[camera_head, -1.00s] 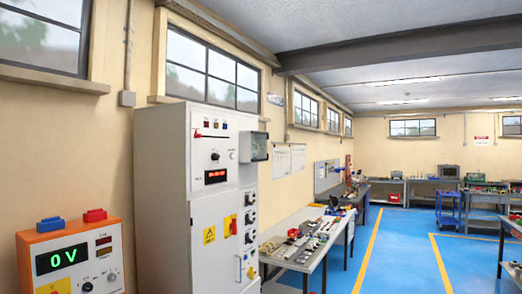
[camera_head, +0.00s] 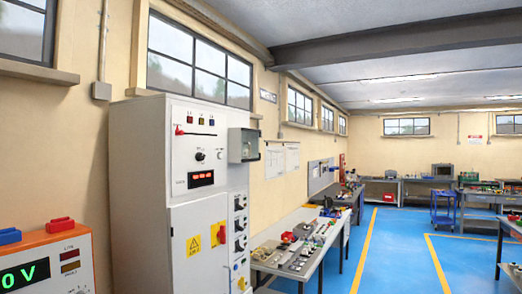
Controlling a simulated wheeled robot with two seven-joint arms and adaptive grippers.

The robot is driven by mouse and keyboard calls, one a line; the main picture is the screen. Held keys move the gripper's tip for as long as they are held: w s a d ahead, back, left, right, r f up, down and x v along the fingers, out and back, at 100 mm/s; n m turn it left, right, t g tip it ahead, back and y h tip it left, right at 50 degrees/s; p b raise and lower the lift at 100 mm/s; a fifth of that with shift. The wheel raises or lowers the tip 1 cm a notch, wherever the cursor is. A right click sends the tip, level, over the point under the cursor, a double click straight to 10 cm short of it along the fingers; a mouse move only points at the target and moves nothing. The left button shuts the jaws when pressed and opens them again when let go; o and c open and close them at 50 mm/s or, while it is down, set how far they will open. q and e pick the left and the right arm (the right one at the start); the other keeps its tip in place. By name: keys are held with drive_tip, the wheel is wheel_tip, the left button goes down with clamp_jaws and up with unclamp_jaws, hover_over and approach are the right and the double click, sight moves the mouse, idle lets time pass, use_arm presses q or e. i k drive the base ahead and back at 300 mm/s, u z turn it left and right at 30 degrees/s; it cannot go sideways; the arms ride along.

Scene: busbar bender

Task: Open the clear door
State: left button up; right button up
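A tall light-grey cabinet (camera_head: 140,190) stands against the left wall, its front panel carrying a red display, knobs and yellow warning labels. A small grey box with a clear front (camera_head: 243,145) sits at the cabinet's upper right edge. The clear front looks closed, but it is too small to be sure. Neither of my grippers is in view.
An orange meter box (camera_head: 62,243) with a green display is at the lower left, cut off by the frame. A workbench with loose parts (camera_head: 290,262) stands beyond the cabinet. The blue floor (camera_head: 395,265) to the right is clear.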

sight(247, 159)
drive_tip(key=z, duration=0.05)
drive_tip(key=i, duration=2.15)
drive_tip(key=u, duration=0.15)
